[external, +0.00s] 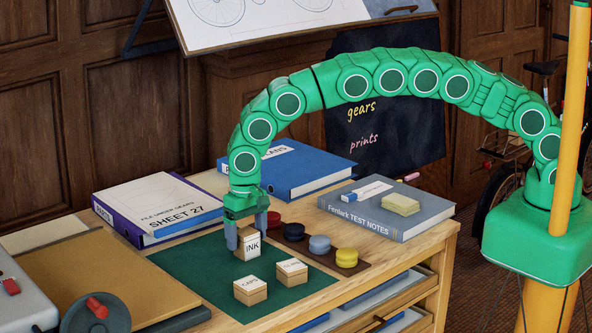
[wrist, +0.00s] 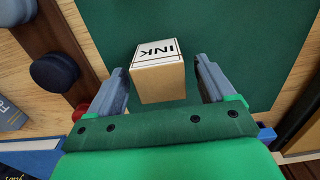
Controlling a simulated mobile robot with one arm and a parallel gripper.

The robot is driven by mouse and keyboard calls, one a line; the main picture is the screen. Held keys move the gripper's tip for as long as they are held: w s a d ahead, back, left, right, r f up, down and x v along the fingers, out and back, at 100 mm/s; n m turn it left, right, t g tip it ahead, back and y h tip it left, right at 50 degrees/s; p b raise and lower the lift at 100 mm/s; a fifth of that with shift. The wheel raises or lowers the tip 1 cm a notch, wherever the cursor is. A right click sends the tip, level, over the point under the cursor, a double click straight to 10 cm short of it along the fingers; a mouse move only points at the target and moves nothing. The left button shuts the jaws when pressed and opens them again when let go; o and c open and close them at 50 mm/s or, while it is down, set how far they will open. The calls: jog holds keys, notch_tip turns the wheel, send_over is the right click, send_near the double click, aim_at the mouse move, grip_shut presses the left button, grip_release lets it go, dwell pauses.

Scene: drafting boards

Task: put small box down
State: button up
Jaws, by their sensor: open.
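The small box marked INK (external: 248,248) is tan with a white top label. It appears to rest upright on the green mat (external: 190,265). In the wrist view the INK box (wrist: 158,80) sits between my two grey fingers, with a gap on each side. My gripper (external: 252,232) is open and straddles this box from above; the fingers (wrist: 161,66) hide part of it in the external view. Two other small labelled boxes, a left one (external: 250,291) and a right one (external: 291,272), stand on the mat nearer the front.
Red, dark, blue and yellow round pieces (external: 346,257) line a brown strip right of the mat. A tan board (external: 110,275) and a grey device with a crank (external: 20,300) stand left.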

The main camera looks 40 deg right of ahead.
aim_at(246, 231)
notch_tip(246, 231, up, 12)
jog(key=shift+r, duration=0.15)
dwell(0.7)
